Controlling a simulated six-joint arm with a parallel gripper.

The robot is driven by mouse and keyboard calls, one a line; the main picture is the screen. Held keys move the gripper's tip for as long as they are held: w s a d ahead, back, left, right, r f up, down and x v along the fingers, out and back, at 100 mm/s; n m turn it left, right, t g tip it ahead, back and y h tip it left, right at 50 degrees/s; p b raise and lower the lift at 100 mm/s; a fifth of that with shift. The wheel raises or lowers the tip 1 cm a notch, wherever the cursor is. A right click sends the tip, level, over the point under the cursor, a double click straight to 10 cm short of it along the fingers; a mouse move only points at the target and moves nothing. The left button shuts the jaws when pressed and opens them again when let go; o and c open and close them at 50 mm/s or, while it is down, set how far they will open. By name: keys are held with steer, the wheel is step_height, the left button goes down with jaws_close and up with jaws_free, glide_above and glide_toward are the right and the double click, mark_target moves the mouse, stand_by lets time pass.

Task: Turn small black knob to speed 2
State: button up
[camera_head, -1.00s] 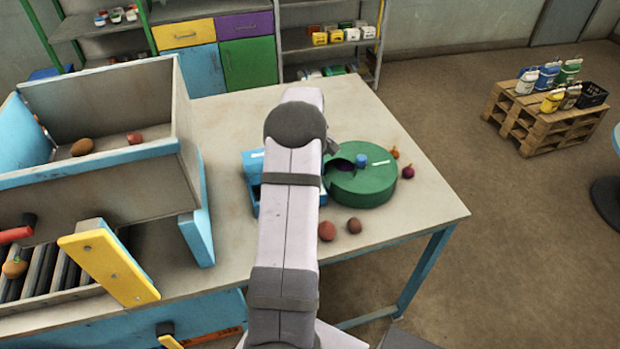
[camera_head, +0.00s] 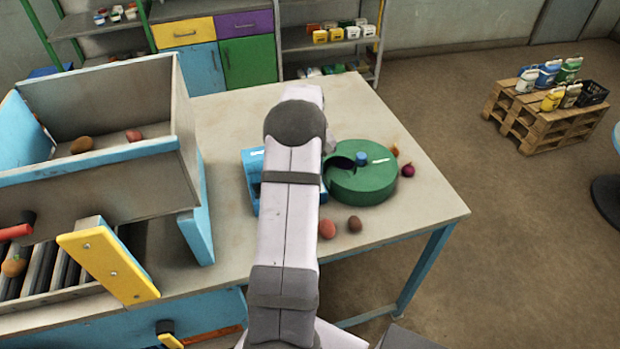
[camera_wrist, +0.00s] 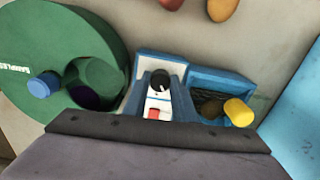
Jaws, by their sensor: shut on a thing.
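The small black knob (camera_wrist: 160,80), with a white pointer mark, stands on a blue machine (camera_wrist: 160,64), which also shows in the head view (camera_head: 253,160). Between the knob and my gripper's dark body lies a white panel (camera_wrist: 158,103) with a red patch (camera_wrist: 157,114). My gripper (camera_wrist: 161,84) is shut on the knob, seen from above in the wrist view. In the head view my arm hides the knob and the gripper's tips. The speed marks are too small to read.
A green drum (camera_head: 362,185) with a blue cap (camera_head: 361,158) and an opening stands beside the machine. A blue tray (camera_wrist: 222,78) holds a dark lump, with a yellow cylinder (camera_wrist: 238,111) by it. Red-brown vegetables (camera_head: 327,229) lie in front. A large hopper (camera_head: 110,190) stands left.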

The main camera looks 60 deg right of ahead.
steer(key=m, duration=0.3)
steer(key=shift+m, duration=0.3)
steer(key=shift+r+m, duration=0.1)
steer(key=shift+m, duration=1.7)
steer(key=o, duration=0.8)
steer(key=shift+c, duration=0.2)
steer(key=shift+r+b, duration=0.1)
steer(key=shift+b, duration=0.2)
steer(key=shift+r+b, duration=1.2)
steer(key=shift+r, duration=2.4)
